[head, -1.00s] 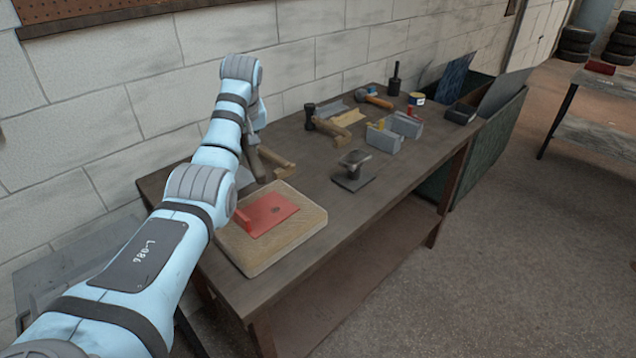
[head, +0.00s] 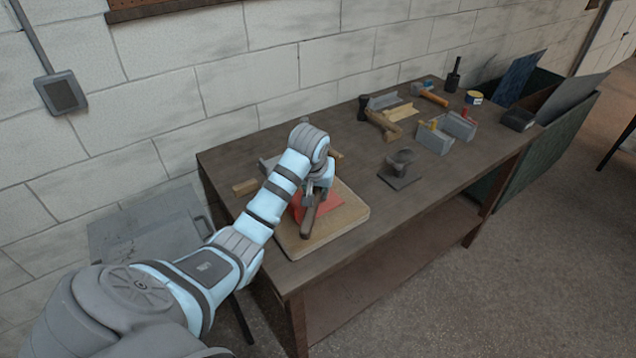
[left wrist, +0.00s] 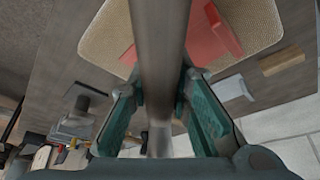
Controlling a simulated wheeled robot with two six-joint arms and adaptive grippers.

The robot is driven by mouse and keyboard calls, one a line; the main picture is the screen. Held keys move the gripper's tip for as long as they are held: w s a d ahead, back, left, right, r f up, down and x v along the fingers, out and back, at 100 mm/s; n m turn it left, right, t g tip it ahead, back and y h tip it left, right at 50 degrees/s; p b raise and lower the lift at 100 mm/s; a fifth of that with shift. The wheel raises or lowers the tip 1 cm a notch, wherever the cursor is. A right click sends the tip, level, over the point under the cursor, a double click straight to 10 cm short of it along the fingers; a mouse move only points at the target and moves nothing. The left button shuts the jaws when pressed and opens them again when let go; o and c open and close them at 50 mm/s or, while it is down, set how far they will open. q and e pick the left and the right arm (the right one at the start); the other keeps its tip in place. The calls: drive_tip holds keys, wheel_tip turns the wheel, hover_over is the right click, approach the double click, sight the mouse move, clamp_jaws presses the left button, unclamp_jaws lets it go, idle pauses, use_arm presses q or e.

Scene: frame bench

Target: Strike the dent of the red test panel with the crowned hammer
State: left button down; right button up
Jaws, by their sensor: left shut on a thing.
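The red test panel (head: 299,208) lies on a beige pad (head: 347,221) at the bench's near left end. My left gripper (head: 318,189) is over the panel and covers much of it, including the dent. In the left wrist view, the shaft (left wrist: 160,50) runs between the green fingers (left wrist: 160,92), with the red panel (left wrist: 210,38) behind. The hammer's head is hidden, so I cannot tell its crown or whether it touches the panel. My right gripper is out of view.
A metal piece on a dark base (head: 400,168) stands right of the pad. A wooden handle (head: 245,187) lies left of my arm. The bench's front strip is clear.

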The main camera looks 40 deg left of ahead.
use_arm(q)
drive_tip(key=shift+f, duration=0.35)
idle(0.3)
wheel_tip(320, 180, down, 5)
drive_tip(key=shift+s+r+b, duration=0.15)
drive_tip(key=shift+b, duration=0.4)
drive_tip(key=r, duration=0.3)
drive_tip(key=r+p, duration=0.1)
drive_tip(key=r, duration=0.3)
drive_tip(key=shift+w, duration=0.2)
drive_tip(key=shift+s+r, duration=0.1)
drive_tip(key=shift+r, duration=0.2)
